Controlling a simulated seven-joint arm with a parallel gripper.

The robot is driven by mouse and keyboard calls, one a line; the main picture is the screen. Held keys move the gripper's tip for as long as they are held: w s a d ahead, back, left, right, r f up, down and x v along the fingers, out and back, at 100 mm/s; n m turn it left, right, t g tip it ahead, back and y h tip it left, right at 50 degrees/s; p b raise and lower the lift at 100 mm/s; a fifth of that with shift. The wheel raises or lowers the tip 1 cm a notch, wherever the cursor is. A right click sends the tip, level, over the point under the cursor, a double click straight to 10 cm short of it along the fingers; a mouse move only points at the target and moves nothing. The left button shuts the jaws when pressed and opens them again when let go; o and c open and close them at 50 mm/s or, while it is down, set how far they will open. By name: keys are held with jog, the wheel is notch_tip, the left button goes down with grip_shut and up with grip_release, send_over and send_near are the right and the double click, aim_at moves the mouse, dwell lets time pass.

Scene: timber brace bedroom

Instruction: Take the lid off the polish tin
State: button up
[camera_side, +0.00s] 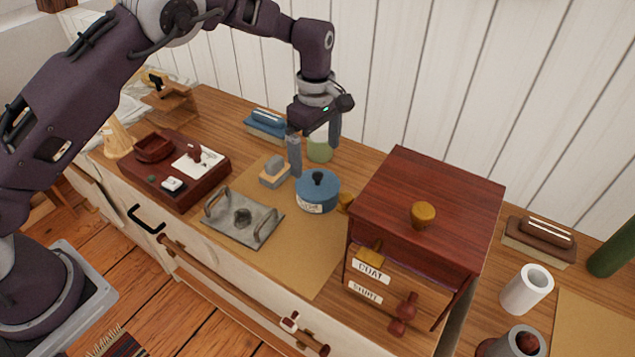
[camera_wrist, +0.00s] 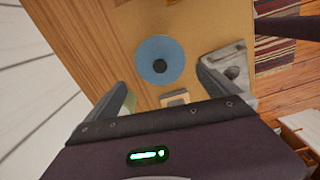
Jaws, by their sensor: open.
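The polish tin (camera_side: 315,201) is a round blue tin with a pale label on its front. Its blue lid (camera_side: 325,187) sits on top with a dark knob in the middle. The wrist view shows the lid (camera_wrist: 151,55) and its knob from above, ahead of my fingers. My gripper (camera_side: 315,157) is open and empty, pointing down above the dresser top, just behind the tin as the side view sees it. It also shows in the wrist view (camera_wrist: 162,88), with its two fingers spread apart. The fingers appear clear of the lid.
A grey metal tray with handles (camera_side: 265,230) lies left of the tin, and a small wood-backed block (camera_side: 275,172) behind it. A green jar (camera_side: 320,150) stands near the gripper. A red-brown drawer cabinet (camera_side: 450,188) stands close on the right. Tan paper (camera_side: 297,262) in front is mostly bare.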

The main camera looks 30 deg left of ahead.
aim_at(317, 174)
jog(key=f, duration=0.6)
jog(key=shift+s+d+f, duration=0.1)
jog(key=shift+d+f, duration=0.1)
jog(key=shift+f, duration=0.2)
jog(key=shift+r, duration=0.15)
jog(key=c, duration=1)
